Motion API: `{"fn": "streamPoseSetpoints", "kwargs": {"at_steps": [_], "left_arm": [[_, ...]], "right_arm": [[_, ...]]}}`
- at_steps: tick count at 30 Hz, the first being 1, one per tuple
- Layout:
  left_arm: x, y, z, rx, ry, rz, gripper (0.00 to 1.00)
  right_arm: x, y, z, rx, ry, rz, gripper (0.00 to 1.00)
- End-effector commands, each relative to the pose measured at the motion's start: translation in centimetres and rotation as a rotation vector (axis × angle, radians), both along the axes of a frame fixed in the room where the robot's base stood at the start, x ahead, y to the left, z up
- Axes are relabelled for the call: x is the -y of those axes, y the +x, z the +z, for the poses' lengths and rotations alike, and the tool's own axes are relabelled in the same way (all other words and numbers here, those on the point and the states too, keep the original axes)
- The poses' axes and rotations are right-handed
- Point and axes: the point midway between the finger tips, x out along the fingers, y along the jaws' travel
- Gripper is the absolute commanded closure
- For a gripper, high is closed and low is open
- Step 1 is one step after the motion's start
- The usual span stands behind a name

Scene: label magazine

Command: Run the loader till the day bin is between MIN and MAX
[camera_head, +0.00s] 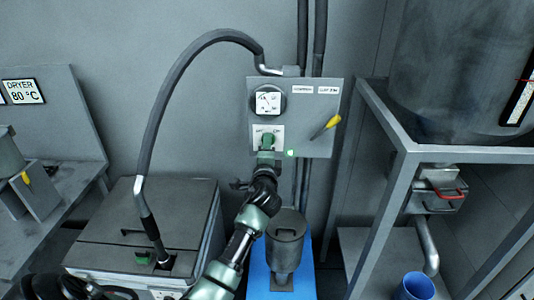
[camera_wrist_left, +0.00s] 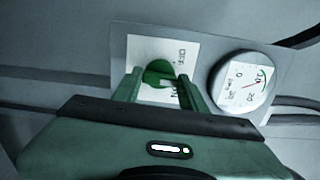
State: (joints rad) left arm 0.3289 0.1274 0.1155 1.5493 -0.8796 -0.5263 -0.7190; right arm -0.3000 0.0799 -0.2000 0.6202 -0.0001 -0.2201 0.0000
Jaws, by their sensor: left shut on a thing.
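The loader's control panel (camera_head: 320,92) is on the back wall, with a round gauge (camera_head: 268,102), a yellow-handled lever (camera_head: 326,126) and a lit green lamp (camera_head: 290,153). My left gripper (camera_head: 266,150) is shut on the green knob (camera_wrist_left: 158,72), below the gauge. In the left wrist view the fingers (camera_wrist_left: 158,90) stand on both sides of the knob; its label is partly covered. A large grey bin (camera_head: 450,60) stands at the upper right; its dark level strip (camera_head: 521,95) has a red line near the top. Its marks are unreadable. My right gripper is not seen.
A grey lidded box (camera_head: 150,225) at left has a thick hose (camera_head: 150,130) running to the panel. A grey canister (camera_head: 286,240) stands on a blue base (camera_head: 258,280). A metal frame (camera_head: 400,160) carries the large bin. A blue cup (camera_head: 416,287) is below it.

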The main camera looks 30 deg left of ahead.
Motion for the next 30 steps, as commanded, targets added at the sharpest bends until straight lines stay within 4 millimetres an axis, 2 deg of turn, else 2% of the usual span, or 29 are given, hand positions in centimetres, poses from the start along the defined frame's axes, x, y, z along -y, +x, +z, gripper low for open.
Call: {"fn": "streamPoseSetpoints", "kwargs": {"at_steps": [1, 15, 30], "left_arm": [[0.0, 0.0, -0.5, 0.023, -0.041, 0.001, 0.98], [0.1, 0.0, -0.7, 0.252, -0.418, 0.001, 0.98], [0.1, 0.0, -0.6, 0.41, -0.68, 0.003, 0.98]], "right_arm": [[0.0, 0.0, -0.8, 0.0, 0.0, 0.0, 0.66], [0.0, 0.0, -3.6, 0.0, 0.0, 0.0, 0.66], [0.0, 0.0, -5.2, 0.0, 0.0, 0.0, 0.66]]}}
